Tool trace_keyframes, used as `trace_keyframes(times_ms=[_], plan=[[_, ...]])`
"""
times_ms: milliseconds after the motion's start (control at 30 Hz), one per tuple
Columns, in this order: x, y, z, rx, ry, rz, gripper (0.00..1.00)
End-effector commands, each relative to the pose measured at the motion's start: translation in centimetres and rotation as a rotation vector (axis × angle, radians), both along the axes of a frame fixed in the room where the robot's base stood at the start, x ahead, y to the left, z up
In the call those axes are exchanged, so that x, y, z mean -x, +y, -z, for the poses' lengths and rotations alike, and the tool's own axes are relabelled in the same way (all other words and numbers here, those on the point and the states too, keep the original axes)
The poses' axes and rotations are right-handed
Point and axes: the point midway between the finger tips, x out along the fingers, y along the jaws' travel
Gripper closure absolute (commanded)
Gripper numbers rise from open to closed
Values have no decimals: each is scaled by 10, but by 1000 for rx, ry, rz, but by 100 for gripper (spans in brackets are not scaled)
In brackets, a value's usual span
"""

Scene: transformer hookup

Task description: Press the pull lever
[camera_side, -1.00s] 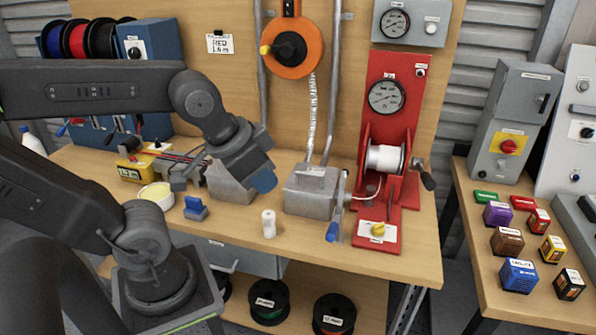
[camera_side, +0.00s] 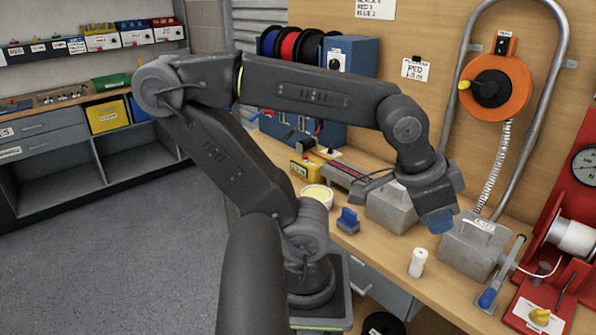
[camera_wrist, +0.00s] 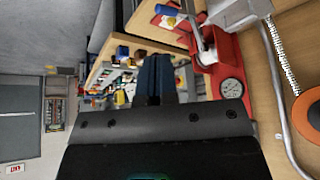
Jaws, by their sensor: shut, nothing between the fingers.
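A thin grey lever with a blue grip (camera_side: 488,297) stands at the right end of a grey metal box (camera_side: 470,247) in the side view. It slants, with the blue grip low at the front. I cannot tell for sure that this is the pull lever. A grey lever-like part (camera_wrist: 196,34) shows beside the red stand in the wrist view. My gripper (camera_side: 440,221) has blue fingers and hangs shut and empty above the gap between a grey block (camera_side: 391,209) and the metal box, left of the lever and apart from it. Its fingers show in the wrist view (camera_wrist: 155,78).
The red stand (camera_side: 571,195) with a gauge and white spool (camera_side: 573,238) is right of the lever. A yellow knob (camera_side: 540,315) sits at its foot. A white cylinder (camera_side: 417,262) and blue holder (camera_side: 348,221) stand near the bench front. An orange reel (camera_side: 508,92) hangs behind.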

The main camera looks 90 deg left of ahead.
Motion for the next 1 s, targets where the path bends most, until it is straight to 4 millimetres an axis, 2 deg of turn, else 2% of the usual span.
trace_keyframes(times_ms=[700,867,1000], plan=[[-2,0,-2,1,2,3,100],[-22,-2,-19,13,28,26,100],[-58,-4,-43,39,69,78,100]])
